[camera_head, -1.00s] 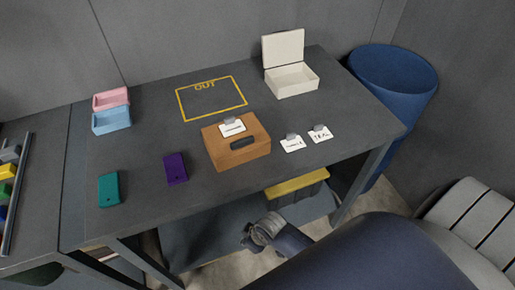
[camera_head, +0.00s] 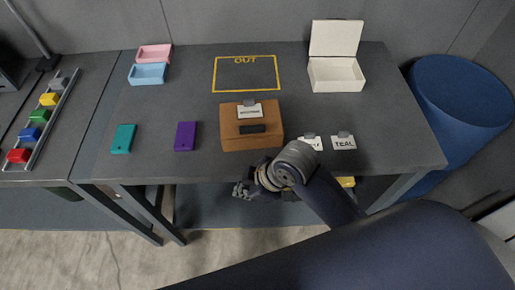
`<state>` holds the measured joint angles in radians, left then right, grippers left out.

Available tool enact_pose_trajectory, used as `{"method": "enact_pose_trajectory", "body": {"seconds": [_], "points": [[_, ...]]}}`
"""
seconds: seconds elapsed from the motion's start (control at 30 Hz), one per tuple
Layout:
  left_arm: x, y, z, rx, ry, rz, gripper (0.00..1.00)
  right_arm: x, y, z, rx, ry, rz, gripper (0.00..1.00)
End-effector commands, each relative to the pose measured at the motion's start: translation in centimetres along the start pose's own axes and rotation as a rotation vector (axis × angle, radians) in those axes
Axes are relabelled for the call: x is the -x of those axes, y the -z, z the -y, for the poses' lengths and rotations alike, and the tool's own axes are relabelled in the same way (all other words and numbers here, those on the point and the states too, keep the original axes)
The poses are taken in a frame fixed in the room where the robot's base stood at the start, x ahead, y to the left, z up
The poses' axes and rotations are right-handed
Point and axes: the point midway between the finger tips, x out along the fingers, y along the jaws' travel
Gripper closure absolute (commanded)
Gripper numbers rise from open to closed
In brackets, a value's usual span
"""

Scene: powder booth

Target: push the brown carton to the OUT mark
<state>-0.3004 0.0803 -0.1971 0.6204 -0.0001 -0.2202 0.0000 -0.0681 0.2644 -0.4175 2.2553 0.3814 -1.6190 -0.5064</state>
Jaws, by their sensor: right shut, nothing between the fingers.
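The brown carton (camera_head: 233,132) stands on the dark table near its front edge, with a white label card and a dark handle or strip on it. The OUT mark (camera_head: 246,74), a yellow outlined rectangle with the word OUT, lies on the table behind the carton, apart from it. My right gripper (camera_head: 240,191) is in front of the table's front edge, nearer to me than the carton and not touching it. It is shut and empty. My left gripper is not in view.
Teal (camera_head: 123,139) and purple (camera_head: 185,136) blocks lie left of the carton. Pink (camera_head: 155,53) and blue (camera_head: 148,74) trays stand back left, an open white box (camera_head: 337,75) back right. Label cards (camera_head: 343,142) lie right of the carton. A blue bin (camera_head: 459,95) stands at right.

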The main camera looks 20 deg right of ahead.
Motion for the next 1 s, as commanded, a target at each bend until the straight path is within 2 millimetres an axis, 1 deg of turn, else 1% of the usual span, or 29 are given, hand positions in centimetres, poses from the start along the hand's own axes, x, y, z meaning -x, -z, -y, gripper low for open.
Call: {"method": "enact_pose_trajectory", "body": {"seconds": [0.03,0.13,0.37,0.47,0.63,0.8,1.0], "points": [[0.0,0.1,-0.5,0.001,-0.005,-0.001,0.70,0.1,0.6,-0.1,0.039,0.005,-0.006,1.00],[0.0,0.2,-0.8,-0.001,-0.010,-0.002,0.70,0.3,1.4,-0.2,0.116,0.020,-0.011,1.00],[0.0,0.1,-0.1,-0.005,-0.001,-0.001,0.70,0.9,3.5,-0.5,0.335,0.056,-0.021,1.00],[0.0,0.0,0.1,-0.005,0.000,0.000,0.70,1.3,4.6,-0.7,0.472,0.078,-0.021,1.00],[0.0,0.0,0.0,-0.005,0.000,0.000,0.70,2.8,6.2,-1.5,0.819,0.136,0.005,1.00],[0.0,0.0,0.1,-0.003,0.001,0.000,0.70,4.8,6.4,-3.0,1.179,0.221,0.068,1.00],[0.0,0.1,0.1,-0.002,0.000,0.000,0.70,7.9,5.3,-5.7,1.525,0.348,0.162,1.00]]}}
